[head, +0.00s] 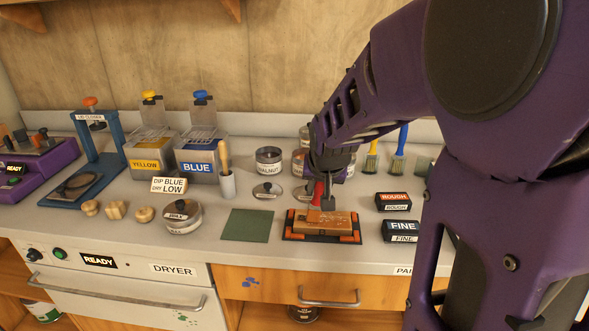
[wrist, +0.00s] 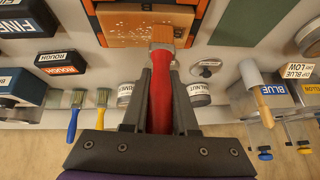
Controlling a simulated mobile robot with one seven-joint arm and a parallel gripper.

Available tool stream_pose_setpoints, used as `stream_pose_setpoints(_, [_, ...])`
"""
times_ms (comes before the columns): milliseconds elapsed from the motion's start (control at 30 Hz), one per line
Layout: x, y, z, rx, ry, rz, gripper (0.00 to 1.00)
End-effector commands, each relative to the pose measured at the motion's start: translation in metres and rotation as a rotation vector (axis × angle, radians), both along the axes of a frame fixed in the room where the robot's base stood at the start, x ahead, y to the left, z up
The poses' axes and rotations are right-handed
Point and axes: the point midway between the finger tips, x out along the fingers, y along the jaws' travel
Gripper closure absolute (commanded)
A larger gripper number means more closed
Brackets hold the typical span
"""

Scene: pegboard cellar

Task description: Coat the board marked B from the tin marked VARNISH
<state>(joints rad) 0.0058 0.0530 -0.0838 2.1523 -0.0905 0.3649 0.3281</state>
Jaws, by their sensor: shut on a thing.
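My gripper (head: 320,178) is shut on the red handle of a brush (wrist: 160,95), which points away from the wrist. The brush's bristles reach the top of a wooden board (head: 340,219); they appear to touch it. The board lies flat in a black holder with orange corners (head: 290,234). In the wrist view the board (wrist: 125,30) has an orange-brown, speckled surface. One tin is marked WALNUT (head: 268,161).
Sanding blocks marked ROUGH (head: 394,201) and FINE (head: 401,231) lie right of the holder. A green mat (head: 247,225) lies left. Two brushes, yellow-handled (head: 372,158) and blue-handled (head: 398,160), stand behind. BLUE (head: 197,163) and YELLOW (head: 146,160) vats stand back left. A loose lid (head: 267,190) lies near the WALNUT tin.

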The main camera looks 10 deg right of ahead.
Motion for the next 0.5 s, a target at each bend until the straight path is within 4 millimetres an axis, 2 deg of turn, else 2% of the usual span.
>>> stream_pose_setpoints(500, [0.007,0.023,-0.001,0.000,0.001,0.002,1.00])
